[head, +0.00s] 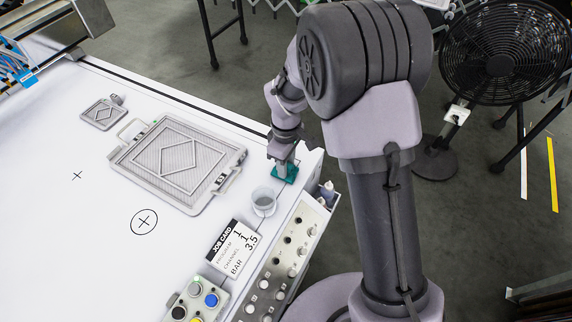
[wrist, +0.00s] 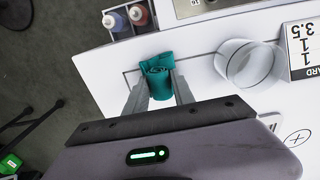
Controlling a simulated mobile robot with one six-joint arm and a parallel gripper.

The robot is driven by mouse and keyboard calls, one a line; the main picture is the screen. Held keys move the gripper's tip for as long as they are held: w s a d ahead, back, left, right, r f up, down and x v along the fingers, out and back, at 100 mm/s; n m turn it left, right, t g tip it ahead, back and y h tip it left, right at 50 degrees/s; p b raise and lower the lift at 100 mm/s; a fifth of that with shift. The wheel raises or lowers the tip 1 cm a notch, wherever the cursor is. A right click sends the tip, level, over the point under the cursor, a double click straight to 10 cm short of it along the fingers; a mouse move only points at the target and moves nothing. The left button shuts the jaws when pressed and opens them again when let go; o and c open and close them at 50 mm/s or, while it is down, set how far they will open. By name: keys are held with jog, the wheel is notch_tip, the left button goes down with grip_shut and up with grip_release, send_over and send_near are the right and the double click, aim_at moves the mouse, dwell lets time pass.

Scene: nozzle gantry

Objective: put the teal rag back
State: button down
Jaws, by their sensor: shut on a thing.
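The teal rag (head: 286,173) is at the right edge of the white table, below my gripper (head: 283,160). In the wrist view the rag (wrist: 156,76) is a folded, rolled teal cloth between the two fingers of my gripper (wrist: 160,92). The gripper is shut on it. The rag is at or just above the white table top; I cannot tell whether it touches. A thin dark outline on the table shows beside the rag in the wrist view.
A clear cup (head: 264,200) stands close to the rag. A job card (head: 233,248), a control panel (head: 280,268) and small bottles (wrist: 127,18) are nearby. A mesh tray (head: 178,160) lies further left. A black fan (head: 503,50) stands on the floor.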

jog(key=shift+f, duration=0.2)
jog(key=c, duration=1.1)
grip_release()
jog(key=shift+o, duration=0.2)
jog(key=s+d+r+m+t+p, duration=0.1)
jog(key=s+r+m+p, duration=0.1)
jog(key=r, duration=0.9)
jog(key=s+d+r+m+p, duration=0.1)
jog(key=s+r+m+p, duration=0.1)
jog(key=r, duration=0.8)
jog(key=s+d+r+m+t, duration=0.1)
jog(key=s+r+m, duration=0.1)
jog(key=s+m, duration=0.2)
jog(key=s+d+r+m+t+y, duration=0.1)
jog(key=s+r+m+t, duration=0.1)
jog(key=s, duration=0.6)
jog(key=s+d+r+m+t+y, duration=0.1)
jog(key=s+r+m, duration=0.3)
jog(key=s+m, duration=0.1)
jog(key=shift+s+d+r+m+t, duration=0.3)
jog(key=shift+s+d+t, duration=0.1)
jog(key=shift+s, duration=0.2)
jog(key=shift+f, duration=0.1)
